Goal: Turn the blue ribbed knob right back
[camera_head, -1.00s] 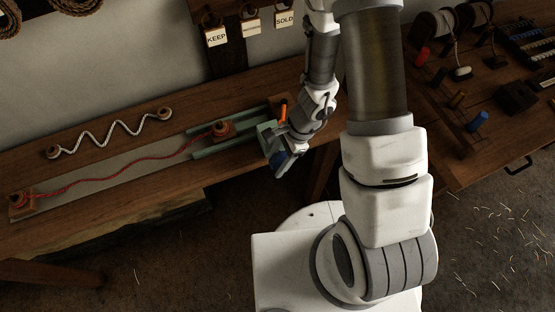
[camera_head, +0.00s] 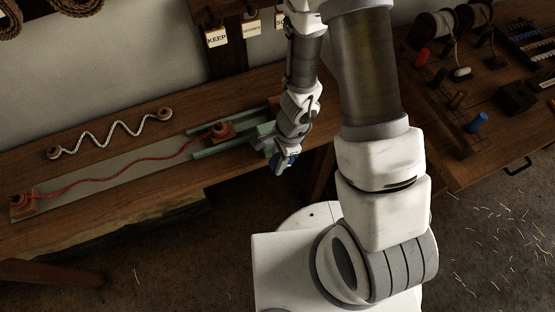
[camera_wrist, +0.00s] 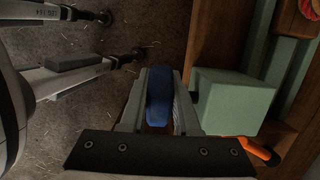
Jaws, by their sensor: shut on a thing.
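The blue knob (camera_wrist: 158,98) stands between the two fingers of my gripper (camera_wrist: 160,92) in the wrist view, and the fingers are shut on it. Its ribs are hard to make out. In the head view, my gripper (camera_head: 284,160) is at the right end of the green rail fixture, and the knob (camera_head: 279,162) is mostly hidden behind the fingers. A green block (camera_wrist: 236,100) sits just right of the fingers in the wrist view. A red rope (camera_head: 120,172) runs in a loose wave from the carriage (camera_head: 219,129) to a post (camera_head: 20,201) at the left.
A white zigzag rope (camera_head: 108,134) lies on the bench (camera_head: 110,223) behind the red one. An orange handle (camera_wrist: 250,148) is close to my gripper in the wrist view. A side table with spools and coloured pegs (camera_head: 478,121) stands at the right.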

